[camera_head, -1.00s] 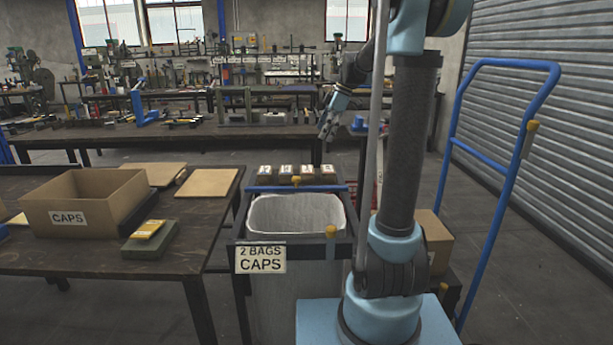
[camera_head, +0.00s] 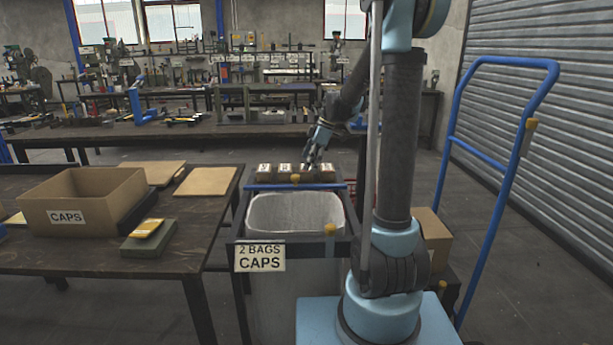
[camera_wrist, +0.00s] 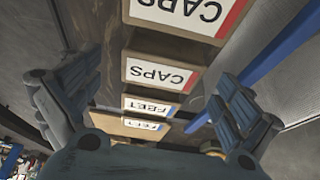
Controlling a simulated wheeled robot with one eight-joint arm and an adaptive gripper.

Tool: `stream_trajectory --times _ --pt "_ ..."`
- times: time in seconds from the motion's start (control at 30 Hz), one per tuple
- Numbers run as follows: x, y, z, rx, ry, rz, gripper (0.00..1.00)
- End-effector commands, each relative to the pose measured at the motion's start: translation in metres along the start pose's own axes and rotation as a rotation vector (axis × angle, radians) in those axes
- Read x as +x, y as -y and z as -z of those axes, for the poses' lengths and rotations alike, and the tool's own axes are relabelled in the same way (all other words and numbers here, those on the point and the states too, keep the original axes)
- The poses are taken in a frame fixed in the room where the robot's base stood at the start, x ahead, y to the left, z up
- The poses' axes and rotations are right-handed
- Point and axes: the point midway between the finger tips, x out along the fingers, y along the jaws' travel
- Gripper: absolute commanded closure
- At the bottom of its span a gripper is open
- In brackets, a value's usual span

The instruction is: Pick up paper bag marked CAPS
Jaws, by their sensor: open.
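Several small brown paper bags (camera_head: 266,172) stand in a row behind the lined bin; their labels are too small to read in the head view. In the wrist view, two bags carry CAPS labels, one near the top (camera_wrist: 178,12) and one at the centre (camera_wrist: 160,75). Bags with FEET labels (camera_wrist: 147,107) follow below. My gripper (camera_head: 312,158) is above the right part of the row. In the wrist view my gripper (camera_wrist: 157,82) is open and empty, its fingers apart on either side of the central CAPS bag. I cannot tell whether they touch it.
The bin frame (camera_head: 345,246) has a 2 BAGS CAPS sign (camera_head: 260,258) and a blue bar (camera_head: 262,187) before the bags. A table at left holds an open CAPS carton (camera_head: 110,212). A blue-handled trolley (camera_head: 505,165) stands at right.

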Motion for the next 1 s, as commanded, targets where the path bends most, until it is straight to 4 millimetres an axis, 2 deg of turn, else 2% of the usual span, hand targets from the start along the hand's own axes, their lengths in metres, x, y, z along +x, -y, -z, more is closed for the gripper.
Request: stream_trajectory --times 0.2,0.5,0.73,1.0 --pt "0.024 0.000 -0.001 0.000 0.000 0.000 0.02" --pt "0.028 0.001 -0.001 0.001 0.000 -0.001 0.02" --pt "0.028 0.000 -0.001 0.001 0.000 -0.001 0.53" --pt "0.027 0.000 -0.003 0.003 0.000 -0.001 0.53"
